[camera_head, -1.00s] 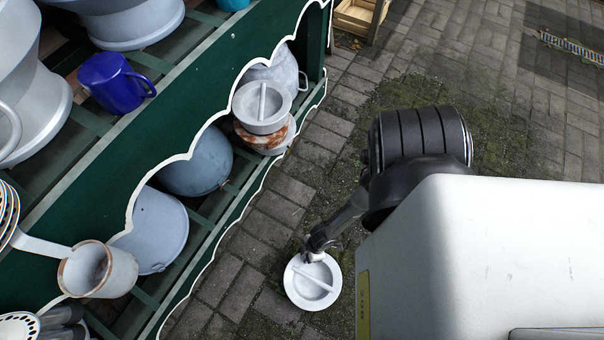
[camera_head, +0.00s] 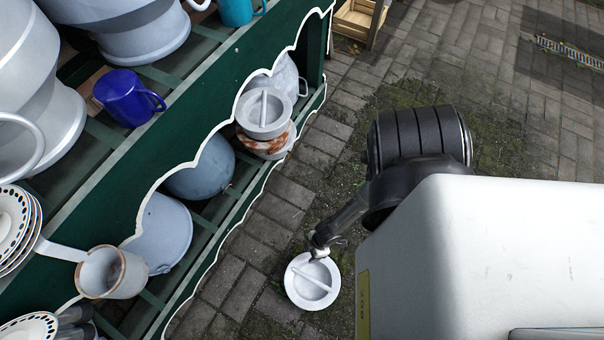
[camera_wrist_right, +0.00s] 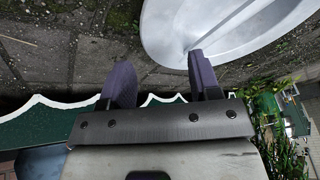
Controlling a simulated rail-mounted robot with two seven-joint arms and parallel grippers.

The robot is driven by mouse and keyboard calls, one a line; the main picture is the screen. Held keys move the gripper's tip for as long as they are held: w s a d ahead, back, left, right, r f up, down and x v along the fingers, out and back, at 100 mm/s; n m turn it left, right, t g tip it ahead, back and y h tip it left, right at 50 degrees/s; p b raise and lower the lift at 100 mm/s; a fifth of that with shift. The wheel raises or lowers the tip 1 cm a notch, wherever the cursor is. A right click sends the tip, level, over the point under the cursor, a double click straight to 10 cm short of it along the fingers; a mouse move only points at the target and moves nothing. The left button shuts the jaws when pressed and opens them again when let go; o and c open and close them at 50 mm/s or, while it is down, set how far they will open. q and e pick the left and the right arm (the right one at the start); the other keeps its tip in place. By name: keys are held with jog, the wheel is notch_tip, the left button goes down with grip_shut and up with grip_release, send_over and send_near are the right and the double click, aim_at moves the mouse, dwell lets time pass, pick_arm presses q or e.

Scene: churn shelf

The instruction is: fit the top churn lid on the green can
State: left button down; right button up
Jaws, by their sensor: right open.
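A pale grey churn lid (camera_head: 300,291) with a bar handle across its recessed top shows below my right gripper (camera_head: 318,252) in the head view. What supports it is hidden. In the right wrist view my right gripper (camera_wrist_right: 162,82) is open, its two dark fingers apart. The lid (camera_wrist_right: 160,32) fills the upper right there; its rim and bar end meet the right finger in the picture, and contact is unclear. A similar grey lid (camera_head: 263,129) sits on a rusty one (camera_head: 258,148) on the lower shelf. I cannot make out a green can. My left gripper is not in view.
A green shelf with a white scalloped edge (camera_head: 214,138) fills the left. It holds large grey churns (camera_head: 135,38), a blue mug (camera_head: 124,100), a rusty-rimmed pot (camera_head: 128,280) and plates. A wooden crate (camera_head: 352,26) stands at the back. Brick paving lies open at the right.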

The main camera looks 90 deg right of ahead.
jog(key=p+v, duration=0.3)
jog(key=v, duration=0.3)
jog(key=w+a+r, duration=0.5)
jog(key=r, duration=0.4)
jog(key=w+a+r, duration=0.6)
jog(key=r, duration=0.4)
jog(key=d+r+m+h, duration=0.1)
jog(key=d+r, duration=0.2)
jog(key=r, duration=0.5)
jog(key=d+r+h, duration=0.1)
jog(key=d+r, duration=0.2)
jog(key=r, duration=0.5)
jog(key=shift+s+d+r+m+h+p, duration=0.3)
jog(key=shift+s+r+m+h+p, duration=0.05)
jog(key=shift+s+m+h+p, duration=0.05)
